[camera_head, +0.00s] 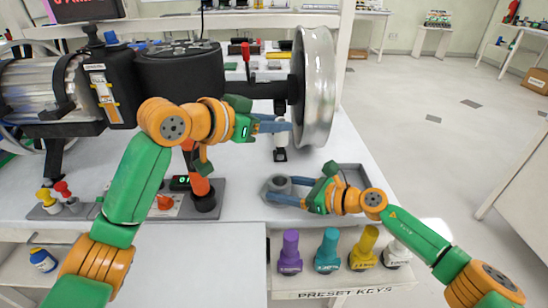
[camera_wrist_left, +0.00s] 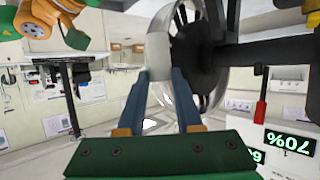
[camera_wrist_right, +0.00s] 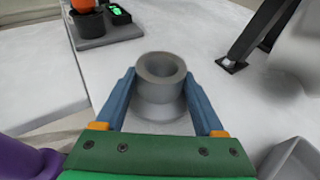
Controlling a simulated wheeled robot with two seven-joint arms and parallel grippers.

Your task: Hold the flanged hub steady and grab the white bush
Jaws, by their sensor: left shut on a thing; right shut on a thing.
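The flanged hub (camera_wrist_right: 161,82) is a grey ring-shaped piece with an open bore, and it stands upright on the white table. It also shows in the head view (camera_head: 277,186). My right gripper (camera_head: 288,190) is shut on the hub, with one blue finger on each side of it. My left gripper (camera_head: 276,126) is higher, beside the big metal wheel. In the left wrist view its blue fingers close on a smooth white piece, the white bush (camera_wrist_left: 159,55).
The metal wheel (camera_head: 316,90) on its dark axle stands close to my left gripper. A grey tray (camera_head: 352,176) lies right of the hub. Several coloured preset keys, such as the purple one (camera_head: 290,252), line the front shelf.

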